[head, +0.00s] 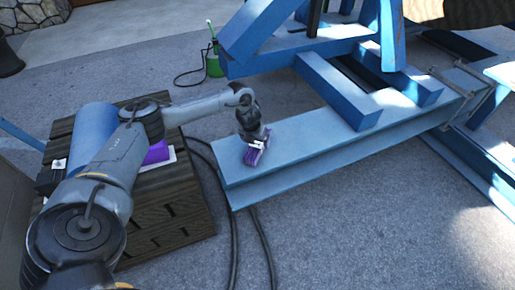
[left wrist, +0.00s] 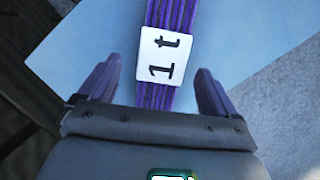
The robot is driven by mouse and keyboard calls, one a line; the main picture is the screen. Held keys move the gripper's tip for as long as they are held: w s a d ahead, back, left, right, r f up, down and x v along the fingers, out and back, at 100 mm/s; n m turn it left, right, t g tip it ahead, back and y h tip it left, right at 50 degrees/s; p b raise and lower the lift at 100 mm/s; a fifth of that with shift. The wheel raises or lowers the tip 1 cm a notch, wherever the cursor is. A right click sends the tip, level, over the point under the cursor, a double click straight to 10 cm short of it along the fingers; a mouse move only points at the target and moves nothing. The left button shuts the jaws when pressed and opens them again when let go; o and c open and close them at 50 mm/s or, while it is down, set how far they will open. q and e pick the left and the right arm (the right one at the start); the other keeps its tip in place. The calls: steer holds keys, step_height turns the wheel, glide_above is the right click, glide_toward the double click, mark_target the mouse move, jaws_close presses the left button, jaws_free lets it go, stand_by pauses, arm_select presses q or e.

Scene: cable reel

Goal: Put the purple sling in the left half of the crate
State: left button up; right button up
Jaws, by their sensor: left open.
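The purple sling (head: 251,158) lies on the near end of the blue steel beam in the head view. In the left wrist view the sling (left wrist: 172,14) is a bundle of purple strands with a white "1t" label (left wrist: 163,57). My left gripper (head: 257,142) is right at the sling. In the left wrist view its fingers stand open on both sides of the bundle (left wrist: 156,70), with gaps between. The dark wooden crate (head: 180,216) stands to the left, partly hidden by my left arm. My right gripper is not in view.
The blue beam (head: 310,143) runs right to a larger blue frame (head: 345,95). A purple item (head: 157,152) shows at the crate top, partly hidden. Black cables (head: 233,215) lie between crate and beam. A green container (head: 215,62) stands behind. Open ground lies in front.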

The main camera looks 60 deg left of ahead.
mark_target(257, 142)
arm_select(q)
steer(key=x, duration=0.1)
steer(key=b+x, duration=0.1)
steer(key=shift+w+f, duration=0.25)
steer(key=shift+w, duration=0.05)
steer(key=shift+w+a+f+b, duration=0.1)
steer(key=shift+a+f+b, duration=0.1)
steer(key=shift+f+b, duration=0.35)
steer(key=shift+r, duration=0.1)
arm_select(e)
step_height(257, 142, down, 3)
arm_select(q)
steer(key=shift+r, duration=0.1)
steer(key=c, duration=1.4)
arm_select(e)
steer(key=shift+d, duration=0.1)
